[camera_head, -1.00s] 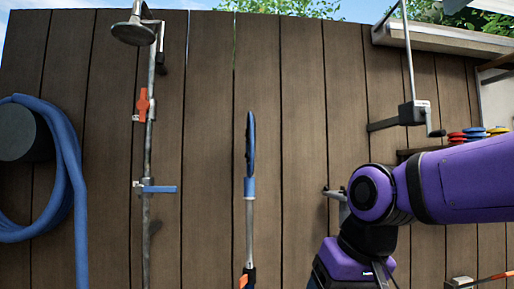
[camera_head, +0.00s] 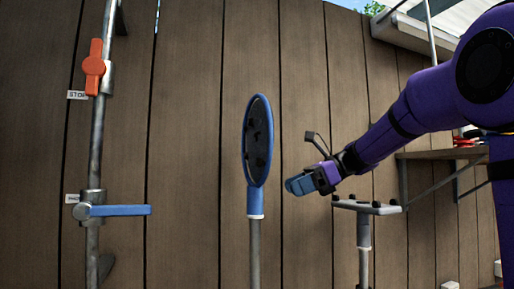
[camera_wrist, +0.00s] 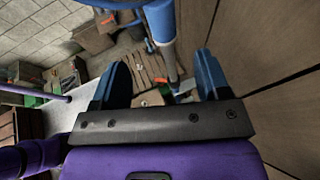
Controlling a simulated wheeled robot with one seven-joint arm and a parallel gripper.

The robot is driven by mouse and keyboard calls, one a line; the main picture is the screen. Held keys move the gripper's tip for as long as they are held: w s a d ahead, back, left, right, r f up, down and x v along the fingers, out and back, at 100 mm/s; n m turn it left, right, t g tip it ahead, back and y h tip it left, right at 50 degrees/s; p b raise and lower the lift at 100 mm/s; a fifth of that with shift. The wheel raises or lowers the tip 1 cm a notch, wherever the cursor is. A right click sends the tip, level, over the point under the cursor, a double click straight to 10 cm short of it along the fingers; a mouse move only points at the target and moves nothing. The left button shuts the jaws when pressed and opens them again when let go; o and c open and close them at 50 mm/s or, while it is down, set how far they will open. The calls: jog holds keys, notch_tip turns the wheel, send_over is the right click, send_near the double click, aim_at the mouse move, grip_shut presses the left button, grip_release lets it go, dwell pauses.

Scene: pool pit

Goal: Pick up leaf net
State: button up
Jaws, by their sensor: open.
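The leaf net (camera_head: 258,140) stands upright in front of the plank wall, near the middle of the head view. It has a blue oval rim, dark mesh, a blue collar and a grey pole (camera_head: 256,255). My gripper (camera_head: 290,186) is just right of the net's lower part, at about collar height, and looks apart from it. In the wrist view my gripper (camera_wrist: 160,75) is open, with two blue fingers spread. The net's blue collar (camera_wrist: 160,22) and pole show beyond the gap between them. Nothing is held. The pole's lower end is out of the head view.
A brush-like head on a pole (camera_head: 366,208) stands right of my gripper, beneath my arm. A pipe with an orange lever (camera_head: 94,67) and a blue lever (camera_head: 120,210) runs up the left. A shelf (camera_head: 440,153) is at the right. Boxes (camera_wrist: 90,35) lie below.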

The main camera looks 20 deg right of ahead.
aim_at(256, 166)
jog(key=x, duration=1)
jog(key=shift+w+a, duration=0.25)
jog(key=shift+a, duration=0.05)
jog(key=c, duration=1.1)
notch_tip(256, 166, up, 10)
jog(key=shift+s, duration=0.1)
